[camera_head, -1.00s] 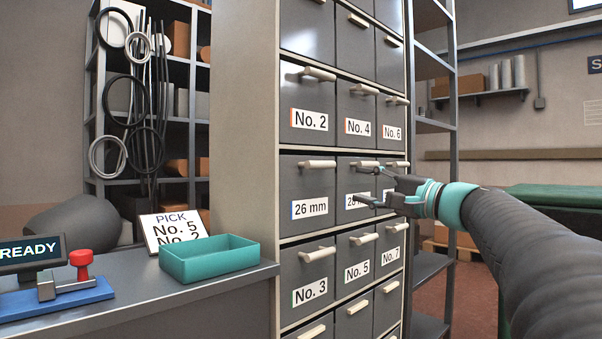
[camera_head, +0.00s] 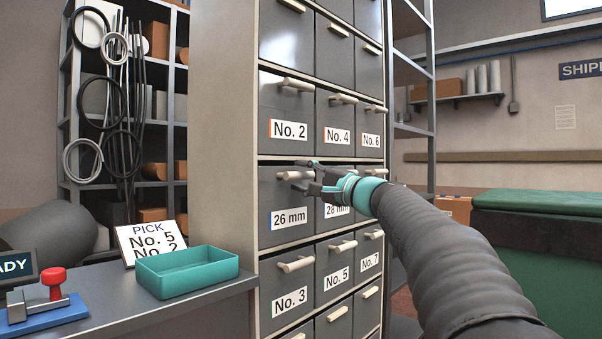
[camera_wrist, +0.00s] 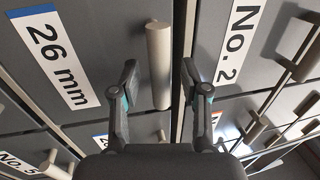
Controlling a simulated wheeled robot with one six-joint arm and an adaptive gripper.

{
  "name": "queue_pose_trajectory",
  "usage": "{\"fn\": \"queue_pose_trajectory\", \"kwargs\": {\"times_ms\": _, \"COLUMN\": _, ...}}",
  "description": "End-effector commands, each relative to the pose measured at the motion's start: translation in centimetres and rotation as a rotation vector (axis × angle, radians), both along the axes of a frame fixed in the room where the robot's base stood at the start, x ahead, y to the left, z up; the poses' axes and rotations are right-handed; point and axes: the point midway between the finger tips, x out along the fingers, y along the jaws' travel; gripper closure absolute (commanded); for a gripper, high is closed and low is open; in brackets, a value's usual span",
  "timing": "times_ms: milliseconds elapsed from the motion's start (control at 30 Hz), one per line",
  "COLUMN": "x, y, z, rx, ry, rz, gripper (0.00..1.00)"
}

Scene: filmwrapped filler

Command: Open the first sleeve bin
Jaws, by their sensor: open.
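The grey bin labelled 26 mm (camera_head: 272,200) is closed flush in the cabinet, with a pale bar handle (camera_head: 288,175) near its top edge. The 28 mm bin beside it is partly hidden behind my gripper (camera_head: 304,176). My gripper is open at the right end of the 26 mm handle. In the wrist view the handle (camera_wrist: 158,50) lies between my two fingers (camera_wrist: 159,82), with a gap on both sides. The 26 mm label (camera_wrist: 56,57) shows left of it. Whether the handle sits deep between the fingertips, I cannot tell.
Bins labelled No. 2 (camera_head: 277,105) and No. 3 (camera_head: 278,273) sit above and below, with handles sticking out. A teal tray (camera_head: 188,284) and a pick card (camera_head: 140,242) stand on the counter at left. A green-topped case (camera_head: 545,202) stands at right.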

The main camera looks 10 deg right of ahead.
Motion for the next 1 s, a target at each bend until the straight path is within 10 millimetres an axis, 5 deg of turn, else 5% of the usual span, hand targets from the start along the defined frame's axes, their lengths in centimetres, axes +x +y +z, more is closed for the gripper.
{"fn": "queue_pose_trajectory", "kwargs": {"times_ms": 400, "x": 0.70, "y": 0.53, "z": 0.18, "rx": 0.000, "ry": 0.000, "rz": 0.000, "gripper": 0.55}}
{"fn": "queue_pose_trajectory", "kwargs": {"times_ms": 433, "x": 0.69, "y": 0.53, "z": 0.18, "rx": 0.000, "ry": 0.000, "rz": -0.001, "gripper": 0.57}}
{"fn": "queue_pose_trajectory", "kwargs": {"times_ms": 600, "x": 0.69, "y": 0.51, "z": 0.18, "rx": 0.000, "ry": 0.000, "rz": -0.001, "gripper": 1.00}}
{"fn": "queue_pose_trajectory", "kwargs": {"times_ms": 1000, "x": 0.60, "y": 0.02, "z": -0.09, "rx": 0.006, "ry": -0.008, "rz": -0.007, "gripper": 1.00}}
